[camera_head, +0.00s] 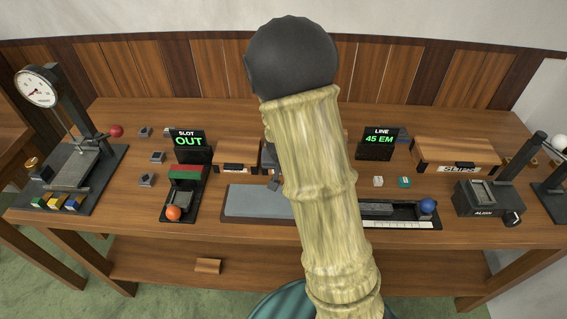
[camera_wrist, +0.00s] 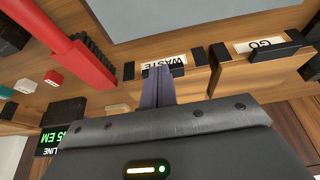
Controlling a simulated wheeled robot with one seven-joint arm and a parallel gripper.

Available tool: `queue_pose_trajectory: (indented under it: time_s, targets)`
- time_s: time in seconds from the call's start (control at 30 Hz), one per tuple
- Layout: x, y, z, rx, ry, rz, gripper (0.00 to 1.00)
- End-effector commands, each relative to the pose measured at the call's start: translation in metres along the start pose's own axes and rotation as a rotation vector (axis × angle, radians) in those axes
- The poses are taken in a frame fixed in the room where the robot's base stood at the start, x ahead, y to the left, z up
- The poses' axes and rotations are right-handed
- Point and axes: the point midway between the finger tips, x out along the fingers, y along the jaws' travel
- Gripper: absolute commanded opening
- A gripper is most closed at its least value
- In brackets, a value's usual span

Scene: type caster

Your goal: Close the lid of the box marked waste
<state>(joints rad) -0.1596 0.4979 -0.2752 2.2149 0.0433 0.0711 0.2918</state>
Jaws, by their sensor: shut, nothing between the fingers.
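The box marked WASTE shows in the wrist view by its white label (camera_wrist: 178,62), upside down, with a strip of brown wood (camera_wrist: 196,80) beside my fingers. My gripper (camera_wrist: 157,72) is shut and empty, its fingertips at the label; I cannot tell if they touch the box. The gripper body covers most of the box, so I cannot tell how its lid stands. In the head view my arm hides nearly all of this box; a grey part of my gripper (camera_head: 275,183) shows beside the arm.
A wooden box (camera_head: 237,150), its label starting GO (camera_wrist: 260,45), stands beside the waste box. The LINE display (camera_head: 380,145) is on its other side. A grey slab (camera_head: 255,203) lies in front. Another wooden box (camera_head: 455,150) stands farther right.

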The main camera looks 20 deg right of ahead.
Motion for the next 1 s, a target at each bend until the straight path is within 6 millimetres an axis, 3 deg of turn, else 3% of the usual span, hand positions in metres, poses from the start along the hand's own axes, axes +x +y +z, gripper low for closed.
queue_pose_trajectory:
  time_s: [0.03, 0.17, 0.3, 0.6, 1.0]
  targets:
    - [-0.014, 0.000, -0.007, 0.001, 0.007, -0.003, 0.00]
    - [-0.032, 0.002, -0.016, 0.007, 0.018, -0.005, 0.00]
    - [-0.041, 0.002, 0.009, 0.006, 0.021, -0.006, 0.00]
    - [-0.066, 0.002, 0.039, 0.006, 0.022, -0.005, 0.00]
    - [-0.085, 0.002, 0.064, 0.010, 0.024, -0.005, 0.00]
